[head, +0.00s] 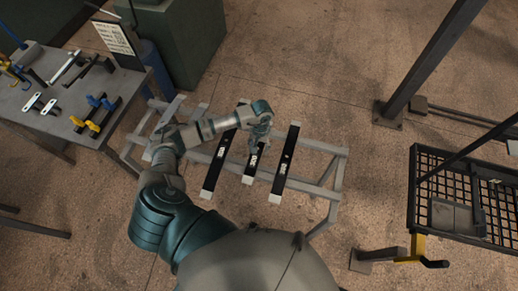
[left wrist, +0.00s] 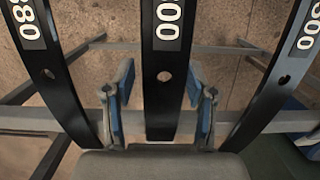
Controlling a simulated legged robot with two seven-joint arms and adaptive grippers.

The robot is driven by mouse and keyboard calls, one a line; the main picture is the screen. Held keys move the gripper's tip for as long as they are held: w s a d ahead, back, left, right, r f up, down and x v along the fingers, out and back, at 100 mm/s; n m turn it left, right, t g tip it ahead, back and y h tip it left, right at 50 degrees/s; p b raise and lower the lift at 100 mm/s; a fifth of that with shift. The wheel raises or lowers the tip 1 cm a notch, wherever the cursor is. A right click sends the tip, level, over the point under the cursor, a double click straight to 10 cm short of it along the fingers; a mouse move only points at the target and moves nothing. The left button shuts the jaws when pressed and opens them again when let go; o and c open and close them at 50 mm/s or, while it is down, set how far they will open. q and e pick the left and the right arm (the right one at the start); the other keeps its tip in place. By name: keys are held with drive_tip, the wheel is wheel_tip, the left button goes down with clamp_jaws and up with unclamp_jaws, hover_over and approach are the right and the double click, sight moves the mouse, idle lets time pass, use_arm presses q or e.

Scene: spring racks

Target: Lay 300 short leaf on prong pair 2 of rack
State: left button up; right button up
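The rack (head: 325,148) is a grey metal frame carrying three black leaves with pale ends. The middle leaf (head: 248,179) looks shorter than its neighbours; its visible label digits end in 00 in the left wrist view (left wrist: 166,75). The left leaf (left wrist: 42,75) there reads 380, and the right leaf (left wrist: 283,82) reads 300. My left gripper (head: 260,137) is over the middle leaf, hiding its far part. In the left wrist view its blue-padded fingers (left wrist: 160,100) stand open on either side of the leaf, with gaps. The prongs are not clearly visible. My right gripper is out of view.
A black mesh crate (head: 428,165) and a dark steel post (head: 428,60) are at right. Floor between rack and crate is mostly clear.

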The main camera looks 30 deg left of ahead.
sight(262, 150)
use_arm(q)
drive_tip(key=shift+a, duration=0.15)
drive_tip(key=c, duration=0.4)
drive_tip(key=shift+a+f, duration=0.1)
drive_tip(key=shift+a, duration=0.2)
clamp_jaws()
drive_tip(key=shift+s+a+f, duration=0.1)
drive_tip(key=shift+a, duration=0.25)
drive_tip(key=shift+a+f, duration=0.1)
drive_tip(key=shift+a, duration=0.15)
drive_tip(key=shift+d+r, duration=0.4)
drive_tip(key=shift+r, duration=0.25)
drive_tip(key=shift+d+r+b, duration=0.2)
drive_tip(key=shift+r, duration=0.45)
drive_tip(key=shift+d+r+b, duration=0.15)
drive_tip(key=shift+r+b, duration=0.05)
drive_tip(key=shift+r, duration=0.4)
drive_tip(key=shift+d, duration=1.05)
drive_tip(key=s+d+r+b, duration=0.1)
drive_tip(key=d+b, duration=0.1)
drive_tip(key=d, duration=1.1)
drive_tip(key=shift+r+b, duration=0.3)
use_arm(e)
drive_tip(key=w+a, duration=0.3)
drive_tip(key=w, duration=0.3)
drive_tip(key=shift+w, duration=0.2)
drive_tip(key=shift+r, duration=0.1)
